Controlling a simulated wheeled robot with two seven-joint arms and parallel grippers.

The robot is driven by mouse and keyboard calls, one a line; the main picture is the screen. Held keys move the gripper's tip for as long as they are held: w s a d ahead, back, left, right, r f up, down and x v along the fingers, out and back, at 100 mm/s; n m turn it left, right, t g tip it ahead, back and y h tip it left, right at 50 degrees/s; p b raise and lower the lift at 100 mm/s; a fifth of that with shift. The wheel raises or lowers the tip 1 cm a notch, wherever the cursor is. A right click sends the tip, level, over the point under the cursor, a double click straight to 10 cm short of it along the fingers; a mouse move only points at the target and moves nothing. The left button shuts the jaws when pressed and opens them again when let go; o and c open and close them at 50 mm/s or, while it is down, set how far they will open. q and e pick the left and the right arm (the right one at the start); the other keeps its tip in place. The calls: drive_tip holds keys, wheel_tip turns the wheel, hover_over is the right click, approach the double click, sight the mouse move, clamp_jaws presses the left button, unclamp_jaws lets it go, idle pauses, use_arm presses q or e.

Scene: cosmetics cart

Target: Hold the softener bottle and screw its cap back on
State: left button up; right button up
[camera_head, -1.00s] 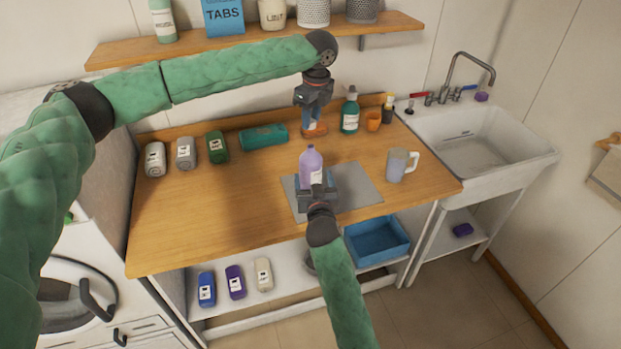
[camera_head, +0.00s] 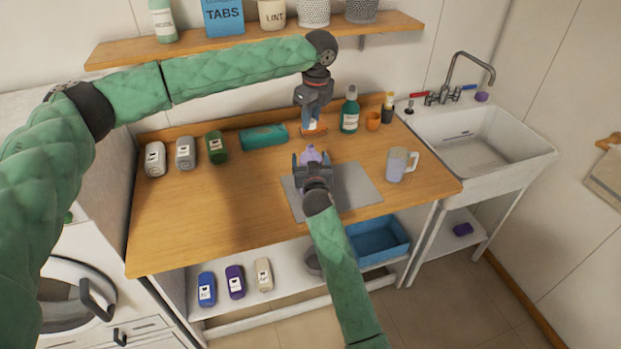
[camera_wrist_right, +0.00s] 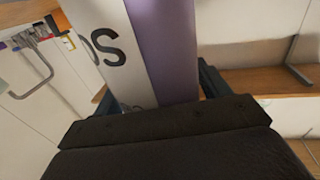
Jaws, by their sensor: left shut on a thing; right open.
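The lilac softener bottle (camera_head: 311,154) stands upright at the grey mat (camera_head: 355,187), with its neck visible above my right gripper. My right gripper (camera_head: 312,161) is open, with its fingers on either side of the bottle. In the right wrist view the purple bottle body (camera_wrist_right: 165,50) and its white label fill the space between the fingers. My left gripper (camera_head: 312,123) points down behind the bottle, near the back of the counter. It is shut on a small pale thing that appears to be the cap, mostly hidden by the fingers.
A teal bottle (camera_head: 349,115), an orange cup (camera_head: 373,121) and a mug (camera_head: 397,165) stand to the right. A teal roll (camera_head: 263,137) and several small bottles stand at the left. The counter's front left is clear. A shelf (camera_head: 250,40) hangs above.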

drive_tip(key=shift+c, duration=0.4)
drive_tip(key=c, duration=1.1)
use_arm(q)
hover_over(310, 146)
drive_tip(key=shift+s+d+f, duration=0.1)
drive_tip(key=shift+d+f, duration=0.05)
drive_tip(key=shift+f, duration=2.35)
use_arm(e)
drive_tip(key=shift+o, duration=0.2)
use_arm(q)
drive_tip(key=shift+f, duration=0.15)
drive_tip(key=shift+f, duration=0.75)
drive_tip(key=shift+f, duration=0.55)
